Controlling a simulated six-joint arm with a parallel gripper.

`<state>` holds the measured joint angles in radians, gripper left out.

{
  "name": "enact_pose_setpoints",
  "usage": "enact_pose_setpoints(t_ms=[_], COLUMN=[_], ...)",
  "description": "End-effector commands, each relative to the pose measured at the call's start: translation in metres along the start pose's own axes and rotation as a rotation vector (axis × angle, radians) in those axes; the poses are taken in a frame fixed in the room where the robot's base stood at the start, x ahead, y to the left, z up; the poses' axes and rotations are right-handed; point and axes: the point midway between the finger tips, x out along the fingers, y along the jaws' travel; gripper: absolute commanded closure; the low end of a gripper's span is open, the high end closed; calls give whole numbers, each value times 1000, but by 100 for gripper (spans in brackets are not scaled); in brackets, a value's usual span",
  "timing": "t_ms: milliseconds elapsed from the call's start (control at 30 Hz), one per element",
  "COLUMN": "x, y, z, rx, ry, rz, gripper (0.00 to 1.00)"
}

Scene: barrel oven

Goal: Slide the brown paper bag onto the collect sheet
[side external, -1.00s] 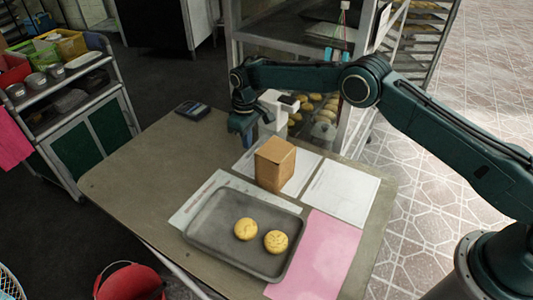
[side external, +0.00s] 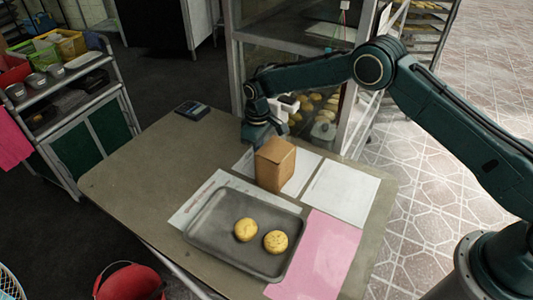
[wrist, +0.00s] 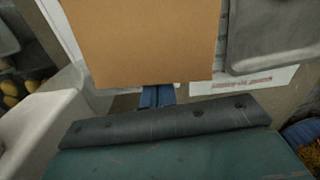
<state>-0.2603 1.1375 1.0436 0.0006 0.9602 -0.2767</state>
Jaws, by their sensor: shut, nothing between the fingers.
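The brown paper bag (side external: 275,166) stands upright on a white sheet (side external: 303,172) on the table. In the wrist view the bag (wrist: 145,40) fills the upper middle. My gripper (side external: 262,143) is low at the bag's far side, its lower end partly hidden by the bag. Its blue fingers (wrist: 157,96) are shut and empty, close to the bag's lower edge; I cannot tell whether they touch it. Another white sheet (side external: 342,192) lies to the right and a pink sheet (side external: 318,252) at the front right. I cannot read which is the collect sheet.
A grey tray (side external: 210,230) with two yellow buns (side external: 246,230) lies in front of the bag, over a printed sheet (side external: 190,208). A dark device (side external: 192,110) sits at the table's far left corner. A glass case (side external: 290,55) stands behind the table. The table's left side is clear.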

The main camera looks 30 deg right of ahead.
Motion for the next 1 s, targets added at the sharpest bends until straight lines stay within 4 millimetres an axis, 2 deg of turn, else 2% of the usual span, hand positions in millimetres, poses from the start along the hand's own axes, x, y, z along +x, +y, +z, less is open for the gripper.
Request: enact_pose_setpoints(t_ms=[633, 1000], x=[0, 0], y=[0, 1], z=[6, 33], rx=[0, 1], ry=[0, -1], rz=[0, -1], gripper=[100, 100])
